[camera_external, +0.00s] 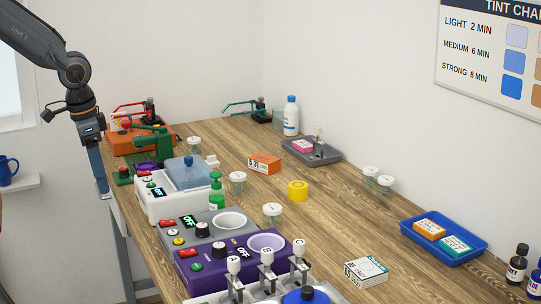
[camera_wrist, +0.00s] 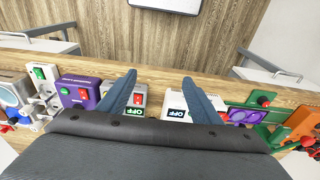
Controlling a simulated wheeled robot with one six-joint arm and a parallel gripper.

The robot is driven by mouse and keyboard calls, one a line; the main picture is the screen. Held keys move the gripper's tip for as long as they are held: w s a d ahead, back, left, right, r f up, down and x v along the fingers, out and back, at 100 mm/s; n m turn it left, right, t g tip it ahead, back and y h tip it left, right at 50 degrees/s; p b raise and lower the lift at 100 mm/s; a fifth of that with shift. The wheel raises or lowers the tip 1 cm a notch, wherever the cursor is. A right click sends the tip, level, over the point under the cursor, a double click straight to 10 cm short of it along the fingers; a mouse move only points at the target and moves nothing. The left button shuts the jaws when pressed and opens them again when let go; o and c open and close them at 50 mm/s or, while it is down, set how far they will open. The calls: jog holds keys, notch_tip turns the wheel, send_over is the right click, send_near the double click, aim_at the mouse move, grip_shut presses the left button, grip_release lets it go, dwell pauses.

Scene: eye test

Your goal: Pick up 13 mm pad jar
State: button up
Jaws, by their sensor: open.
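Several small clear jars with white marked lids stand on the wooden bench: one at the back left (camera_external: 193,142), one in the middle (camera_external: 238,178), one nearer (camera_external: 272,210) and a pair at the right, a left one (camera_external: 370,173) and a right one (camera_external: 385,181). The lid marks are too small to read, so I cannot tell which is the 13 mm pad jar. My gripper (camera_external: 103,190) hangs off the bench's left edge, away from all the jars. In the wrist view my gripper (camera_wrist: 160,84) has its two fingers spread, with nothing between them.
Machines line the left edge: orange (camera_external: 118,144), white with blue lid (camera_external: 160,204), grey (camera_external: 192,244) and purple (camera_external: 205,275). A green pump bottle (camera_external: 216,192), yellow round item (camera_external: 298,191) and orange box (camera_external: 264,163) stand mid-bench. A blue tray (camera_external: 410,232) is at right.

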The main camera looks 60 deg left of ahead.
notch_tip(320, 180, up, 3)
jog(key=n+t+y+b, duration=0.2)
jog(key=n+y+b, duration=0.1)
jog(key=n, duration=0.6)
send_over(238, 175)
jog(key=s+d, duration=0.2)
jog(key=s, duration=0.1)
jog(key=f, duration=0.8)
jog(key=w+f, duration=0.1)
jog(key=f, duration=0.3)
jog(key=shift+a, duration=0.15)
jog(key=shift+p+x, duration=1.4)
jog(key=shift+x, duration=2.4)
jog(key=c, duration=1.1)
jog(key=shift+c, duration=0.2)
jog(key=shift+r, duration=0.15)
